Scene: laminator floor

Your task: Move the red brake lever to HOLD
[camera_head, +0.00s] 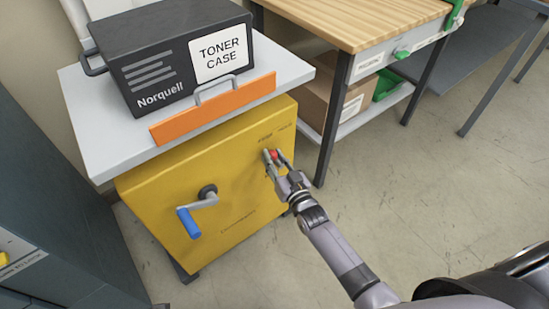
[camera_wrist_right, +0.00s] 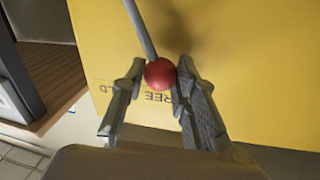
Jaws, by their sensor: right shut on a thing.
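The red brake lever has a round red knob (camera_head: 273,155) on the front of the yellow cabinet (camera_head: 150,195). In the right wrist view the knob (camera_wrist_right: 160,73) sits between my fingertips, with its thin grey rod (camera_wrist_right: 138,28) running up from it. The marking FREE (camera_wrist_right: 160,97) shows right beside the knob; the letters LD of a second marking (camera_wrist_right: 104,88) show farther left. My right gripper (camera_head: 274,156) is shut on the knob. My left gripper is not in view.
A crank with a blue handle (camera_head: 188,223) sticks out left of the lever. A toner case (camera_head: 175,55) stands on the grey top, behind an orange bar (camera_head: 215,108) with a handle. A wooden-topped bench (camera_head: 350,20) stands close on the right.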

